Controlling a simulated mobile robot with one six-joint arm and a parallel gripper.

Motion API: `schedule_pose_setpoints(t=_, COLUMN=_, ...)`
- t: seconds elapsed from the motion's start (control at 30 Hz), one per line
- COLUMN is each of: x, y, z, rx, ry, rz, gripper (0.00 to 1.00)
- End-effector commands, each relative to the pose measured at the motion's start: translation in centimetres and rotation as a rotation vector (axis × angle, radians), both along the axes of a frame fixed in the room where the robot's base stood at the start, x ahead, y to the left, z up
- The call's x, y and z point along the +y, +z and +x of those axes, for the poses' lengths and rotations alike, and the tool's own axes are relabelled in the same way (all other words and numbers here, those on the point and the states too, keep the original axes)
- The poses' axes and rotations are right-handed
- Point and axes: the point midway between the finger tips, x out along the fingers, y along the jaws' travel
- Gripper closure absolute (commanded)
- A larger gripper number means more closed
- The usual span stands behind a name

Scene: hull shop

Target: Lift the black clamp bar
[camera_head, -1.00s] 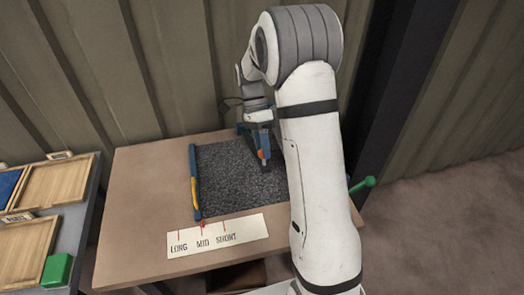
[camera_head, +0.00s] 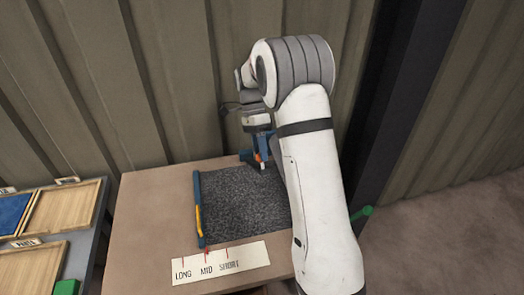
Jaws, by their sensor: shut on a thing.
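My gripper (camera_head: 262,159) is in the head view, at the far edge of the dark speckled mat (camera_head: 238,208) on the brown table. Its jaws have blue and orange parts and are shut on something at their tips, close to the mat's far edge. I take it to be the black clamp bar, but its outline does not show clearly against the dark mat. My own white arm hides the right side of the mat and whatever lies there. How high the jaws are above the mat I cannot tell.
A blue bar with a yellow strip (camera_head: 198,215) lines the mat's left edge. A white card (camera_head: 222,263) reads LONG, MID, SHORT at the front. A green-ended handle (camera_head: 363,214) shows right of my arm. Wooden trays (camera_head: 64,207) are at left; a corrugated wall stands behind.

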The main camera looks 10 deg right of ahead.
Motion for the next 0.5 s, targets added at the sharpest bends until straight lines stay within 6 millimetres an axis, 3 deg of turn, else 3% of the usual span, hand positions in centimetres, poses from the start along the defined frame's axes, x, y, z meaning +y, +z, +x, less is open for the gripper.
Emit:
schedule_pose_setpoints(t=0.1, x=0.01, y=0.15, z=0.46, rx=-0.019, ry=0.004, rz=-0.004, gripper=1.0)
schedule_pose_setpoints(t=0.13, x=0.02, y=0.16, z=0.45, rx=-0.019, ry=0.004, rz=-0.004, gripper=0.69)
schedule_pose_setpoints(t=0.37, x=0.14, y=0.15, z=0.33, rx=-0.014, ry=0.006, rz=-0.003, gripper=0.5)
schedule_pose_setpoints(t=0.5, x=0.17, y=0.14, z=0.25, rx=-0.012, ry=0.007, rz=-0.004, gripper=0.5)
